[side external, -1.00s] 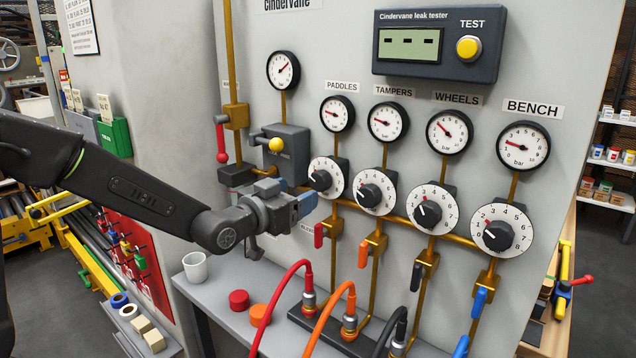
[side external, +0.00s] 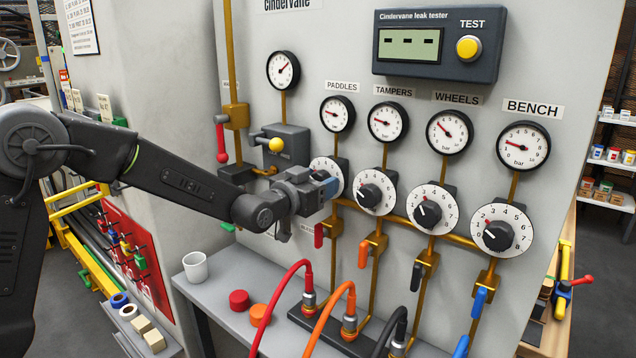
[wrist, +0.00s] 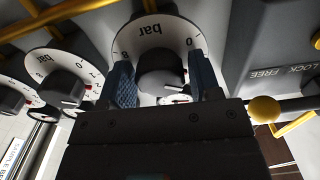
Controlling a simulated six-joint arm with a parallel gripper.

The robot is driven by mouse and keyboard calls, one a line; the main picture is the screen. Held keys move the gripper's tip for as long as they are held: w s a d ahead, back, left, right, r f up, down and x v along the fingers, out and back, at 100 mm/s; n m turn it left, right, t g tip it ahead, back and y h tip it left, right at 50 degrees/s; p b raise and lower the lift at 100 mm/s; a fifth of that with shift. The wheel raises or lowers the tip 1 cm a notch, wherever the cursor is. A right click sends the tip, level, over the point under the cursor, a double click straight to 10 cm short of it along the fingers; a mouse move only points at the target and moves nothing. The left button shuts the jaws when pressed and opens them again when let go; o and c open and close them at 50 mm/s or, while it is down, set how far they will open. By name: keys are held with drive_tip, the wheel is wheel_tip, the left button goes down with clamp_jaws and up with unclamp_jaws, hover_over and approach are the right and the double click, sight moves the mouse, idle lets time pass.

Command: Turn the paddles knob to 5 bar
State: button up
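The paddles knob is a dark knob (wrist: 160,72) on a white numbered dial (side external: 326,164), below the PADDLES gauge (side external: 337,114). The gauge's red needle points to the upper left, at the low part of its scale. My gripper (side external: 326,184) is at the paddles dial and covers much of the knob in the side view. In the wrist view, its two blue fingers (wrist: 162,82) are apart, one on each side of the knob. The gripper looks open; firm contact with the knob cannot be made out. The knob's pointer setting is largely hidden.
The tampers knob (side external: 370,194) sits close to the right. A yellow-balled lever (side external: 276,145) is just above left, a red valve handle (side external: 318,236) just below. Hoses and a white cup (side external: 195,267) are on the shelf below.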

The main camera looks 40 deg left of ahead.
drive_tip(key=c, duration=0.6)
drive_tip(key=shift+m, duration=0.3)
drive_tip(key=m, duration=0.8)
drive_tip(key=shift+m, duration=0.4)
drive_tip(key=m, duration=0.4)
drive_tip(key=shift+m, duration=2.2)
